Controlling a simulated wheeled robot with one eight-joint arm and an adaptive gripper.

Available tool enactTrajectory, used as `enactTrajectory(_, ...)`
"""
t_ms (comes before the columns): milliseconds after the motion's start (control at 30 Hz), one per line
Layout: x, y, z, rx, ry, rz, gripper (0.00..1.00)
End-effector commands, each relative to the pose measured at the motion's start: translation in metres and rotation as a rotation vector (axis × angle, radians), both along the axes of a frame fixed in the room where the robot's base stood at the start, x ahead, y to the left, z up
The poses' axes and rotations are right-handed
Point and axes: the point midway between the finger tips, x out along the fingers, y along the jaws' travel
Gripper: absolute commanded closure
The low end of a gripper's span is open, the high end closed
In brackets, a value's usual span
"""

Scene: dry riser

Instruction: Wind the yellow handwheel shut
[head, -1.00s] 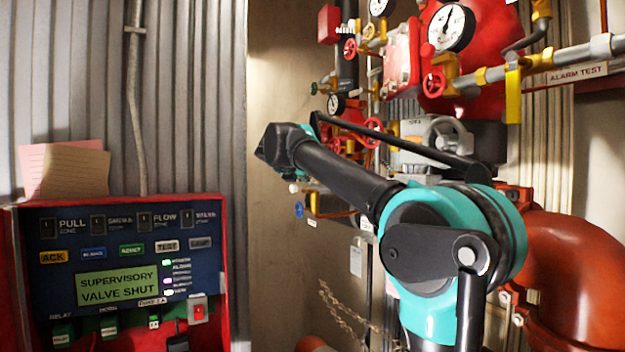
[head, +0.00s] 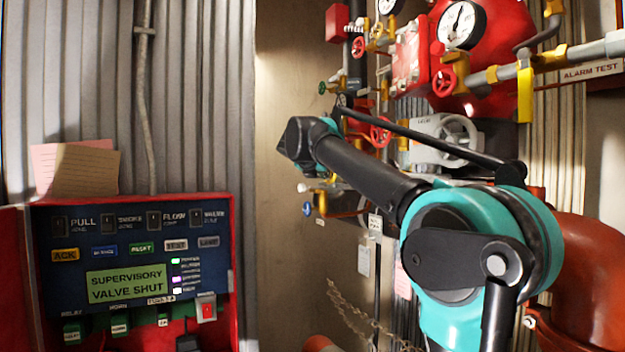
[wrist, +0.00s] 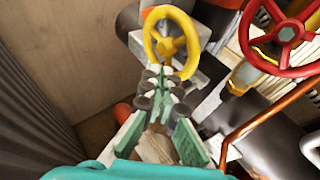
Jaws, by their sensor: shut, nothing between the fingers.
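The yellow handwheel (wrist: 167,46) shows in the wrist view at the top centre, with a round rim and spokes meeting at a hub. My gripper (wrist: 163,76) is shut and empty, its fingertips close together just in front of the wheel's lower rim. I cannot tell whether the tips touch the rim. In the head view my arm reaches away to the left; the gripper and the yellow handwheel cannot be made out there.
A red handwheel (wrist: 285,37) and a copper pipe (wrist: 262,112) lie right of my gripper. A bare wall (head: 290,95) stands left of the pipework.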

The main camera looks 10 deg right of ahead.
Motion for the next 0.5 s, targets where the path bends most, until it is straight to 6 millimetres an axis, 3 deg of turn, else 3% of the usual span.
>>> enactTrajectory(67, -0.014, -0.003, 0.011, 0.000, 0.000, 0.001, 1.00)
enactTrajectory(233, -0.006, 0.000, 0.044, 0.000, 0.000, 0.001, 1.00)
enactTrajectory(433, 0.024, 0.009, 0.052, 0.000, 0.000, 0.001, 1.00)
enactTrajectory(500, 0.035, 0.013, 0.039, 0.000, 0.000, 0.001, 1.00)
